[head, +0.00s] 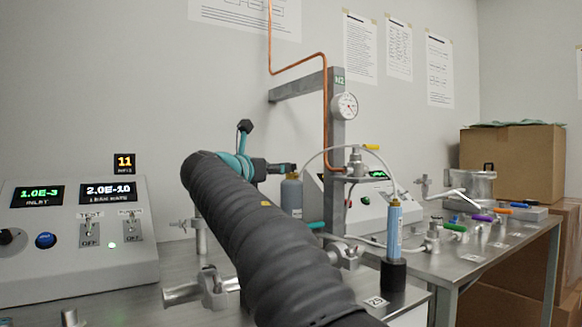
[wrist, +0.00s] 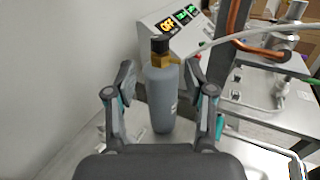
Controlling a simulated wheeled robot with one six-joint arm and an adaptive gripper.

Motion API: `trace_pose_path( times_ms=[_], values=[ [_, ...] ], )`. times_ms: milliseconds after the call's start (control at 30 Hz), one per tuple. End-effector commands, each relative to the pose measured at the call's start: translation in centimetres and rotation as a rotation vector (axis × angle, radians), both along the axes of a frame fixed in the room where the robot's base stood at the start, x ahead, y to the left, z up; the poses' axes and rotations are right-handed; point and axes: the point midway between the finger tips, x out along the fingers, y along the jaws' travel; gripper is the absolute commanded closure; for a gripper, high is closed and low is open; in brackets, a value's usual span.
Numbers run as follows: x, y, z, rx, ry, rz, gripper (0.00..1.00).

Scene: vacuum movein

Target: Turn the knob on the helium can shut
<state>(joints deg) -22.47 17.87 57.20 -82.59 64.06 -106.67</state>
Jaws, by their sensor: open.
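A grey gas can (wrist: 162,100) with a brass valve stands upright ahead of my gripper in the wrist view; I take it to be the helium can. A dark knob (wrist: 160,44) sits on top of its valve. In the head view, the can (head: 291,197) shows just right of my arm, with its top partly hidden by my gripper (head: 285,168). In the wrist view, my gripper (wrist: 160,78) is open, with one finger to each side of the can's upper part. I cannot tell whether either finger touches it. The can's label is not readable.
A leak detector panel (head: 75,235) stands at the left. A grey post (head: 336,130) with a gauge and copper pipe rises right of the can. A blue cylinder (head: 394,228) stands in a black holder in front. A white hose (wrist: 255,30) arches near the can.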

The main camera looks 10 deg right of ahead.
Motion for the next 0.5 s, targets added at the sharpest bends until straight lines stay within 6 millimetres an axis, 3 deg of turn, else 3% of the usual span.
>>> trace_pose_path(
  times_ms=[300, 500],
  values=[
    [4.5, -3.7, 0.1, 0.001, 0.001, 0.0, 0.46],
    [6.4, -5.2, 0.0, 0.001, 0.001, 0.003, 0.46]
  ],
)
